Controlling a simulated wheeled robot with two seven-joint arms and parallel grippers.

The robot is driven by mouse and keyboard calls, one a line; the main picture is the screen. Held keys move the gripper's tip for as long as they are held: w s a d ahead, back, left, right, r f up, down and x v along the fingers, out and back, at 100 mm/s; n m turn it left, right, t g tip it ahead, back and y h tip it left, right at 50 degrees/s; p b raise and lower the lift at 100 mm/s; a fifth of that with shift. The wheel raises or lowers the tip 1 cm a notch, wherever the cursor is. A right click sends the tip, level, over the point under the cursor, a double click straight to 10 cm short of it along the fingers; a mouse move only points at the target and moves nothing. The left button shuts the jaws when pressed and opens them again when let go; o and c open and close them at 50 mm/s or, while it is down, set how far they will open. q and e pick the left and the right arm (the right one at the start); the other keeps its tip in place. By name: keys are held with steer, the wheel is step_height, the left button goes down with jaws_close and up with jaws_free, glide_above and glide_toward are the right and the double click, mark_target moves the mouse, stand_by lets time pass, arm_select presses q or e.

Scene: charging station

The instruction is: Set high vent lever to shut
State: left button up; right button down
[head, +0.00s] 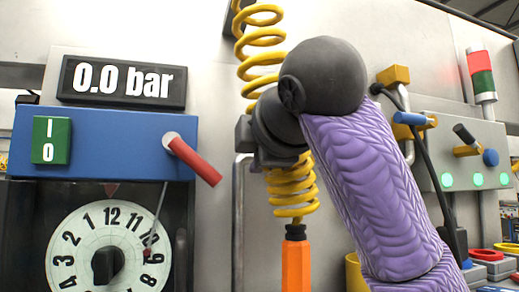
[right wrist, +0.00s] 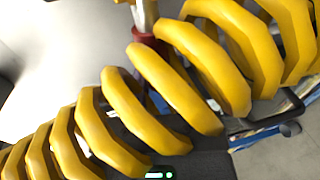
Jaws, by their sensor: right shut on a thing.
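No label reading high vent shows, so I cannot tell which lever is the high vent one. A red lever (head: 192,158) on the blue box (head: 95,150) slants down to the right. On the right panel, a blue-ended lever (head: 412,118) lies roughly level and a black lever (head: 464,134) is tilted. My right gripper (head: 262,135) is at the yellow coiled hose (head: 262,50), its fingers hidden by my wrist. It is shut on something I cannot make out. In the right wrist view the yellow coils (right wrist: 145,105) fill the foreground. My left gripper is not in view.
A display (head: 122,81) reads 0.0 bar above a numbered dial (head: 80,250). An orange handle (head: 296,265) hangs below the hose. A black cable (head: 425,165) and a red-green lamp (head: 481,75) are at right. My right forearm covers the middle.

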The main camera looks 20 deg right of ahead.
steer(key=shift+f, duration=0.15)
stand_by(0.3)
steer(key=shift+c, duration=2.4)
jaws_free()
steer(key=shift+s+b, duration=0.3)
steer(key=shift+s, duration=0.1)
steer(key=s+r+b, duration=0.2)
steer(key=s+b, duration=0.2)
steer(key=s, duration=0.5)
steer(key=shift+d, duration=0.15)
